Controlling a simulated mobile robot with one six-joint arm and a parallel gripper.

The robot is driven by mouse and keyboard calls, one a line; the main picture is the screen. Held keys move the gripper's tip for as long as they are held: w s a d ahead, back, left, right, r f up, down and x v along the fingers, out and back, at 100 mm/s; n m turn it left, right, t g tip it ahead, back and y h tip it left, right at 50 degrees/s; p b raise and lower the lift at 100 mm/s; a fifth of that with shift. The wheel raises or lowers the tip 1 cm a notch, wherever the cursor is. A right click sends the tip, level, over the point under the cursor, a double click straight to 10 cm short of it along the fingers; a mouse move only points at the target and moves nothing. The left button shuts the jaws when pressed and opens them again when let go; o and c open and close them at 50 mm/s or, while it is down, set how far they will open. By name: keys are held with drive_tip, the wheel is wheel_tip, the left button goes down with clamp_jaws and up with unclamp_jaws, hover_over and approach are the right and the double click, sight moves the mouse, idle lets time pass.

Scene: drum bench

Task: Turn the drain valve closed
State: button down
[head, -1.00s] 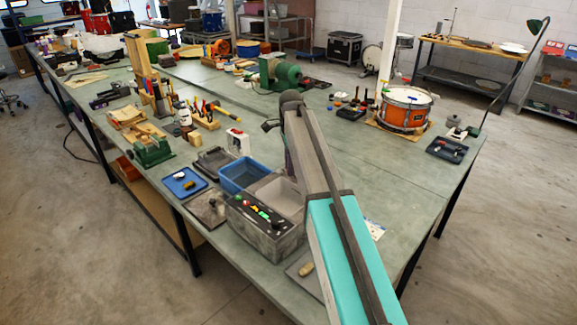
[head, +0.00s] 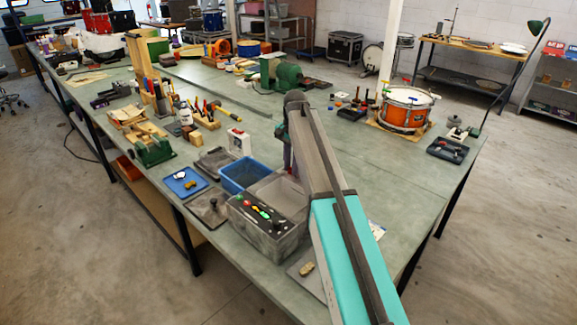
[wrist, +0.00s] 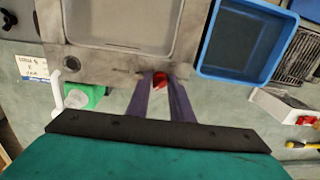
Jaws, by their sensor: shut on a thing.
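The drain valve's red handle (wrist: 160,80) shows in the wrist view, low on the side of a grey basin unit (wrist: 95,58). My gripper (wrist: 161,76) is shut on the red handle, with one dark purple finger on each side. The fingers hide much of the handle, so its exact angle cannot be told. In the head view, the grey basin unit (head: 262,240) stands at the bench's front edge.
A blue bin (wrist: 238,68) sits close to the right of the valve in the wrist view. A white box with a red part (wrist: 284,106) lies farther right, and a green object (wrist: 84,95) with a white tube lies left. The bench (head: 350,160) beyond my arm is mostly clear.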

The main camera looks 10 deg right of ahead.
drive_tip(key=n, duration=0.5)
drive_tip(key=shift+d+n, duration=0.3)
drive_tip(key=shift+d, duration=0.05)
drive_tip(key=n, duration=0.4)
drive_tip(key=shift+w+n, duration=0.15)
drive_tip(key=shift+n, duration=0.15)
drive_tip(key=c, duration=1.6)
unclamp_jaws()
drive_tip(key=shift+a, duration=0.1)
drive_tip(key=shift+r, duration=0.15)
